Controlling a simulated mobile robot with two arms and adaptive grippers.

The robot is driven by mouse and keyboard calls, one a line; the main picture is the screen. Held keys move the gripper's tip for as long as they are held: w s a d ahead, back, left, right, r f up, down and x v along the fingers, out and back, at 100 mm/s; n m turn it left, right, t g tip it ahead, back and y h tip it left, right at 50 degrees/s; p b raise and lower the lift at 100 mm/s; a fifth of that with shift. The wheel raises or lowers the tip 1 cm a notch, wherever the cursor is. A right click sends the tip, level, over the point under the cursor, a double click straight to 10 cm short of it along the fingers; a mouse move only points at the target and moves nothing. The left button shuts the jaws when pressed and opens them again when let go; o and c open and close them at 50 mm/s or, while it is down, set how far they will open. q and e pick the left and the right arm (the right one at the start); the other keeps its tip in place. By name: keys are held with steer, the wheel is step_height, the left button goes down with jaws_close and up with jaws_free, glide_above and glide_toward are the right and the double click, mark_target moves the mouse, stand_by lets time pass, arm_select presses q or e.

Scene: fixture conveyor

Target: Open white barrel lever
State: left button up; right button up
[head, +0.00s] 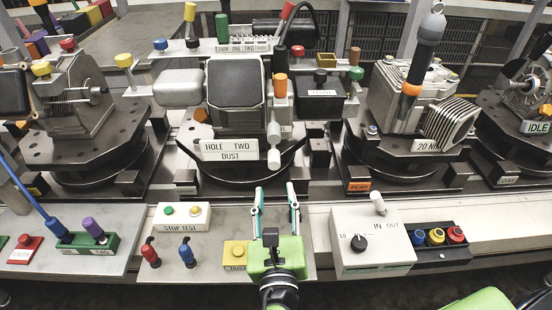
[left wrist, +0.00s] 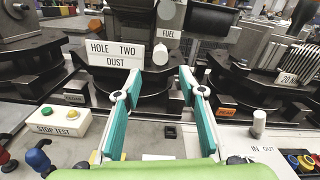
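A white barrel-shaped handle (head: 274,158) hangs at the front of the middle fixture, just right of the "HOLE TWO DUST" sign (head: 229,149). In the left wrist view the white barrel (left wrist: 159,58) shows just beyond the fingertips. My left gripper (head: 274,187) is open and empty, its two fingers spread and pointing at the fixture, in front of and below the barrel. The fingers also show in the left wrist view (left wrist: 162,80), apart from the barrel. Only a green part of my right gripper (head: 485,300) shows at the bottom right; its fingers are out of frame.
A white control box (head: 372,257) with a black knob and a white peg stands right of my left gripper. The "STOP TEST" box (head: 183,216) and a yellow button (head: 236,248) lie to its left. Other fixtures flank the middle one, including the "20 NM" one (head: 411,95).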

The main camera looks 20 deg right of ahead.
mark_target(274, 163)
arm_select(q)
steer(key=p+x, duration=0.1)
steer(key=x, duration=1)
steer(key=shift+d+f, duration=0.15)
jaws_close()
